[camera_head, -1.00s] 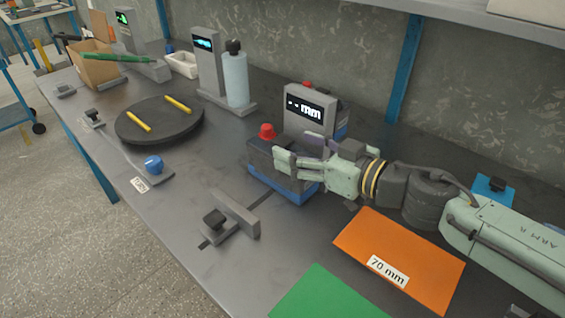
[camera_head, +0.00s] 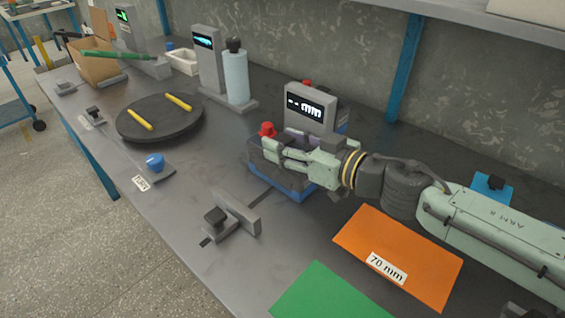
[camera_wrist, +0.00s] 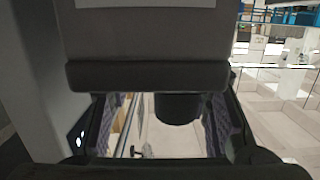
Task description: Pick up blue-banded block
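A dark block with a blue band round its base (camera_head: 262,164) stands on the bench in front of a grey display post. A red knob (camera_head: 267,129) rises at its left end. My gripper (camera_head: 272,149) reaches in from the right, with its fingers over the block's top and hiding part of it. In the wrist view my gripper (camera_wrist: 165,125) has its patterned finger pads wide apart. A dark cylinder (camera_wrist: 178,108) shows between them, with gaps on both sides; I cannot tell what it belongs to.
The display post (camera_head: 311,112) stands close behind the gripper. An orange mat (camera_head: 405,250) marked 70 mm and a green mat (camera_head: 325,295) lie in front. A small clamp (camera_head: 232,218) and a round black turntable (camera_head: 160,122) with yellow sticks are to the left.

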